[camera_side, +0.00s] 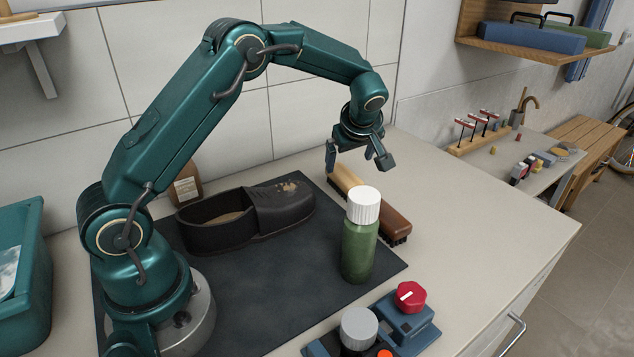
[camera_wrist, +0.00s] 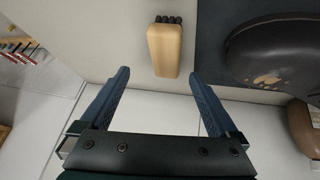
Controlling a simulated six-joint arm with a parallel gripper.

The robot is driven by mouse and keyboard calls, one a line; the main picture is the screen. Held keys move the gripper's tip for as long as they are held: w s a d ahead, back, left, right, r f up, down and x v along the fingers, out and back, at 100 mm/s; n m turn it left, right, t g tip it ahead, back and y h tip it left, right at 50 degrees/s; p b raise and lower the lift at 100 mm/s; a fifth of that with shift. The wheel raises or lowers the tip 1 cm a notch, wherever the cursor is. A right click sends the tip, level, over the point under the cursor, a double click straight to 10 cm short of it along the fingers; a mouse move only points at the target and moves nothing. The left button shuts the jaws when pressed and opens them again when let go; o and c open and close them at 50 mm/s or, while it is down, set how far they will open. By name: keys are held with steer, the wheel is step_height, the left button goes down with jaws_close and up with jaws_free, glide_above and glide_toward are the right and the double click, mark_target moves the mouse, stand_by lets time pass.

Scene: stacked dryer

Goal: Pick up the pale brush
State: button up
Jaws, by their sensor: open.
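A darker brown brush (camera_side: 396,221) lies nearby, behind a green bottle (camera_side: 359,245) with a white cap. A dark shoe (camera_side: 245,215) sits on the dark mat (camera_side: 270,290), with a brown bottle (camera_side: 187,186) behind it. A blue device with knobs (camera_side: 408,318) stands in front. The counter to the right is clear.

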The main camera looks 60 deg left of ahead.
mark_target(344, 175)
steer(key=shift+s+a+f+g, duration=0.1)
steer(key=shift+a+f+g, duration=0.05)
steer(key=shift+f, duration=0.4)
steer(key=shift+s+a+f+g, duration=0.1)
steer(key=shift+f+g, duration=0.05)
steer(key=shift+f, duration=0.35)
steer(key=shift+x, duration=2.15)
jaws_close()
